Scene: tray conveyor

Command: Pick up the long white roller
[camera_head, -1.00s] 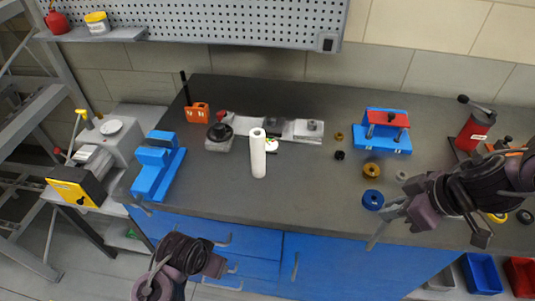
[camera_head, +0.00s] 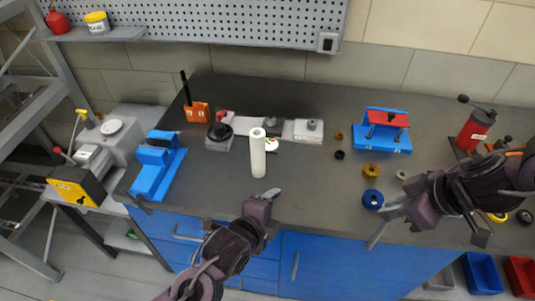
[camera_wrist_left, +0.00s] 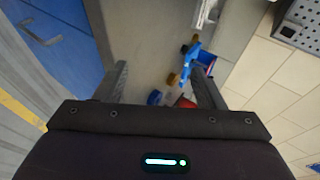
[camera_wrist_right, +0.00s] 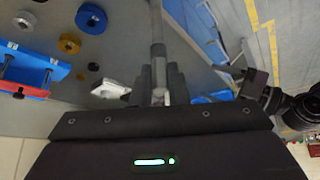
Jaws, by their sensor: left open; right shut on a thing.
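The long white roller (camera_head: 258,153) stands upright on the dark bench top near its middle, with a hole in its top end. My left gripper (camera_head: 265,194) is open and empty near the front edge of the bench, just below the roller in the head view and apart from it. I cannot make out the roller in the left wrist view. My right gripper (camera_head: 402,207) is at the front right of the bench, shut on a grey metal bar (camera_wrist_right: 156,30). The bar's far end points past the front edge.
A grey vise (camera_head: 275,129) and a black knob (camera_head: 219,132) stand behind and left of the roller. A blue vise (camera_head: 158,170) is at the left end. A blue-red fixture (camera_head: 382,142) and rings (camera_head: 371,170) are right. Bare bench top lies right of the roller.

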